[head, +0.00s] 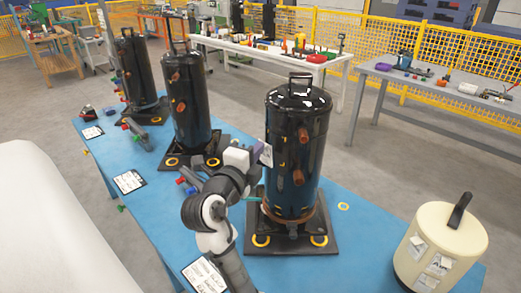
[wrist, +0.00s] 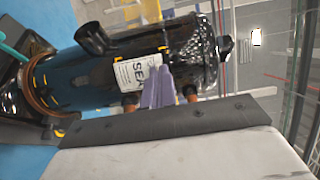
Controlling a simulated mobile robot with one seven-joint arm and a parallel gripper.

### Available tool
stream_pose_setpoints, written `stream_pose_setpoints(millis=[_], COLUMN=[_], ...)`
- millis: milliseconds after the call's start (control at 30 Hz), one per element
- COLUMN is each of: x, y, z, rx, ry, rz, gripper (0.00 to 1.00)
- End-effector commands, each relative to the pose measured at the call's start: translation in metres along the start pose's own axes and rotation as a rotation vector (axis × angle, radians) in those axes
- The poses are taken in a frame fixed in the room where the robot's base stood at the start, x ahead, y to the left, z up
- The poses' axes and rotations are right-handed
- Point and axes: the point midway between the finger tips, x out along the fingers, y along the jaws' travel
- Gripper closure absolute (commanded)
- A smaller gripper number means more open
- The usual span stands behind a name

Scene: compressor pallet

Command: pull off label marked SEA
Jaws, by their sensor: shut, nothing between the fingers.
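The white label marked SEA (wrist: 141,83) is on the side of a black compressor in the wrist view, where its print is partly readable. The same label shows edge-on as a pale patch (head: 266,155) on the nearest black compressor (head: 290,125) in the head view. My gripper (wrist: 158,90) is shut, with its purple-grey fingers at the label's right edge. I cannot tell whether the fingertips touch the label. In the head view my gripper (head: 257,150) reaches the compressor's left side.
The compressor stands on a dark base plate on a blue table (head: 355,225). Two more black compressors (head: 187,95) (head: 137,70) stand behind to the left. A cream canister (head: 440,250) with paper labels is at the right. Printed sheets (head: 130,181) lie along the left edge.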

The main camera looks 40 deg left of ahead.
Motion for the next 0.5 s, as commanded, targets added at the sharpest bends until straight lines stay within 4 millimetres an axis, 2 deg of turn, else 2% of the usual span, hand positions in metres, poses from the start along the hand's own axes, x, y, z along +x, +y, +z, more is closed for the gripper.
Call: stream_pose_setpoints(millis=[500], x=[-0.023], y=[0.000], z=[0.008], rx=[0.001], ry=[-0.001], rz=[0.001], gripper=[1.00])
